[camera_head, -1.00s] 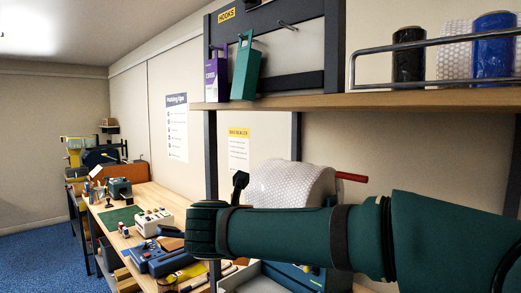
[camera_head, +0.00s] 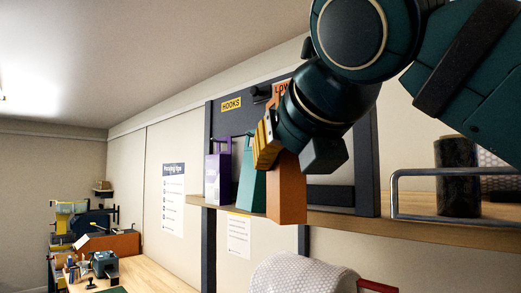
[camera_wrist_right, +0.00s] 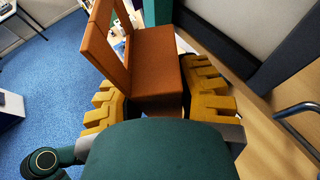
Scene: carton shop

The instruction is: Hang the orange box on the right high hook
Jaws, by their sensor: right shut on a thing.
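The orange box (camera_head: 287,190) is upright in front of the hook board (camera_head: 222,118), its lower part overlapping the shelf edge. Its tall handle frame rises above and also shows in the right wrist view (camera_wrist_right: 107,45). My right gripper (camera_head: 268,142) has its yellow fingers on either side of the orange box (camera_wrist_right: 157,62) and is shut on it. My forearm and wrist cover the board's right side, so the right high hook is hidden. I cannot tell whether the handle touches a hook. My left gripper is not in view.
A purple-and-white box (camera_head: 216,178) and a green box (camera_head: 251,178) hang at the board's left, the green one close beside the orange box. The wooden shelf (camera_head: 350,226) runs below. A metal rail (camera_head: 395,195) and a dark roll (camera_head: 457,178) stand at right.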

